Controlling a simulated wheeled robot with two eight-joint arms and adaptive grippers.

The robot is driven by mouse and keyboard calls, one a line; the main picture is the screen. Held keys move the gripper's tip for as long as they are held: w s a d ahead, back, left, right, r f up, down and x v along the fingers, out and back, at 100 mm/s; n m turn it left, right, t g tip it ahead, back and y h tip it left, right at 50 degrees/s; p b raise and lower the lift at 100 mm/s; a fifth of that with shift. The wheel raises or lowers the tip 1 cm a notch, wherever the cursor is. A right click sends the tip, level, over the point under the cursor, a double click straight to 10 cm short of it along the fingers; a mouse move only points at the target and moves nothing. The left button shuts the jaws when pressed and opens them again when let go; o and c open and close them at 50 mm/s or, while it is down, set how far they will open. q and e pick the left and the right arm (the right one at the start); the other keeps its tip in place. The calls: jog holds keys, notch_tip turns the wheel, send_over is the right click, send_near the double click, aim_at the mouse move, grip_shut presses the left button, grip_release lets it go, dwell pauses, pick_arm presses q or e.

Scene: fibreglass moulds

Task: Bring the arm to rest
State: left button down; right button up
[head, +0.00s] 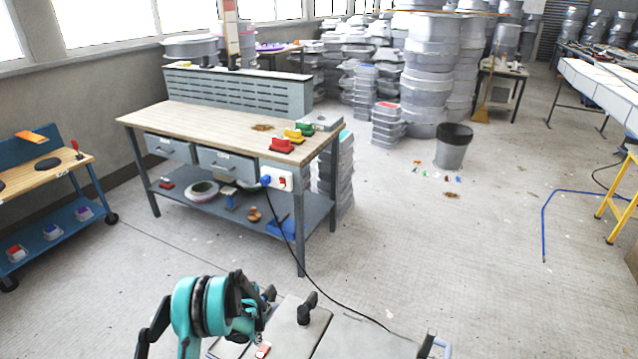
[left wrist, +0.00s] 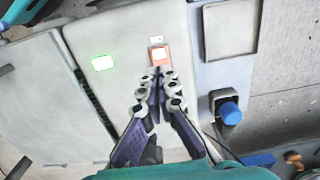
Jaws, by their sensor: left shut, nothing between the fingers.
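My left arm comes in at the lower left of the head view, with teal and black joints. Its gripper (head: 260,325) is low in that view, over a pale grey cabinet top (head: 345,338), and its fingertips are hard to make out. In the left wrist view the two fingers of my left gripper (left wrist: 159,76) are together with nothing between them. Their tips appear just below a small lit orange-red switch (left wrist: 160,55) on a pale panel. I cannot tell whether they touch it. My right gripper is not in view.
A green light (left wrist: 102,62) and a blue plug-like part (left wrist: 229,112) show beside the fingers. Black knobs (head: 306,309) stand on the cabinet top. A black cable runs from the workbench (head: 210,115) across the floor.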

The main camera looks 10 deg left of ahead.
pick_arm(q)
jog(key=s+d+r+n+t, duration=0.1)
jog(key=s+d+r, duration=0.1)
jog(key=r, duration=0.7)
jog(key=s+d+r+t, duration=0.1)
jog(key=d+r, duration=0.1)
jog(key=r, duration=0.8)
jog(key=s+d+r+n+t, duration=0.1)
jog(key=s+d+r, duration=0.1)
jog(key=r, duration=0.7)
jog(key=s+d+r+t, duration=0.1)
jog(key=s+r, duration=0.2)
jog(key=s, duration=0.3)
jog(key=s+d+r+n+t, duration=0.1)
jog(key=s+d+r, duration=0.1)
jog(key=s, duration=0.4)
jog(key=s+d+r+t, duration=0.2)
jog(key=s+r, duration=0.1)
jog(key=s, duration=0.4)
jog(key=shift+r+n, duration=0.35)
jog(key=shift+n, duration=0.05)
